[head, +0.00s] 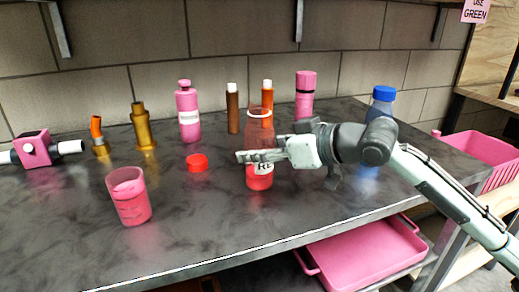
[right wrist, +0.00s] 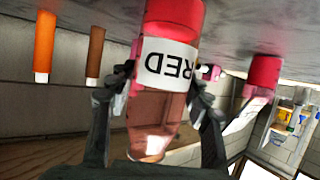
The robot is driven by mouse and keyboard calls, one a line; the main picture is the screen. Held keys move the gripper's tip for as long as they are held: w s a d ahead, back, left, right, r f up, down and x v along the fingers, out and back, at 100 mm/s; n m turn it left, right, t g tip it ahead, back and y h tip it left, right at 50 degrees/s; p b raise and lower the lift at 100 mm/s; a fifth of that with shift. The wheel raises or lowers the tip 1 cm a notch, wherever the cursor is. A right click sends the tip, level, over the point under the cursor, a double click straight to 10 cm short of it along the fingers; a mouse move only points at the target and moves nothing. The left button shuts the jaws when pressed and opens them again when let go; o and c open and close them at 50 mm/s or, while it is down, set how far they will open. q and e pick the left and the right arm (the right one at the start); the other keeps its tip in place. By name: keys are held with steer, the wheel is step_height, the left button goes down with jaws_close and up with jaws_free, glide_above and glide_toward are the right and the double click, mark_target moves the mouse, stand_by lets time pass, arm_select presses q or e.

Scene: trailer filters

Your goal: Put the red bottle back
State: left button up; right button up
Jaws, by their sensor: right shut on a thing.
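The red bottle (head: 259,122) is clear, with red liquid in its lower part and a white label, and its top has no cap. It is upright at the middle of the counter. I cannot tell whether its base touches the surface. My right gripper (head: 262,157) comes from the right and is shut around its middle. In the upside-down right wrist view, the fingers (right wrist: 160,100) are on both sides of the bottle (right wrist: 172,18), by the "RED" label. A red cap (head: 197,163) lies on the counter left of the bottle. My left gripper is not in view.
A cup (head: 131,196) with pink-red contents stands front left. Pink bottles (head: 189,112), brown and orange tubes (head: 233,108) and a blue-capped bottle (head: 383,105) stand along the back. A pink tray (head: 365,250) is below the counter. The front middle of the counter (head: 205,225) is clear.

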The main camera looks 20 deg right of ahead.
steer(key=o, duration=1.4)
steer(key=shift+f, duration=0.1)
steer(key=shift+s+d+r, duration=0.2)
steer(key=v, duration=0.3)
steer(key=shift+s+d+f, duration=0.1)
steer(key=shift+f, duration=0.05)
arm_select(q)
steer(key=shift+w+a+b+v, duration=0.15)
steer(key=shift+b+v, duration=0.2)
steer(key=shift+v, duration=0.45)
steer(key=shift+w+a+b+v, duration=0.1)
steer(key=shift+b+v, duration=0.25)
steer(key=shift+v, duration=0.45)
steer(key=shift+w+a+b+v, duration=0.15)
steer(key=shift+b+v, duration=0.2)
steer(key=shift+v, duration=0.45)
arm_select(e)
steer(key=shift+r+v, duration=0.2)
steer(key=shift+v, duration=3.95)
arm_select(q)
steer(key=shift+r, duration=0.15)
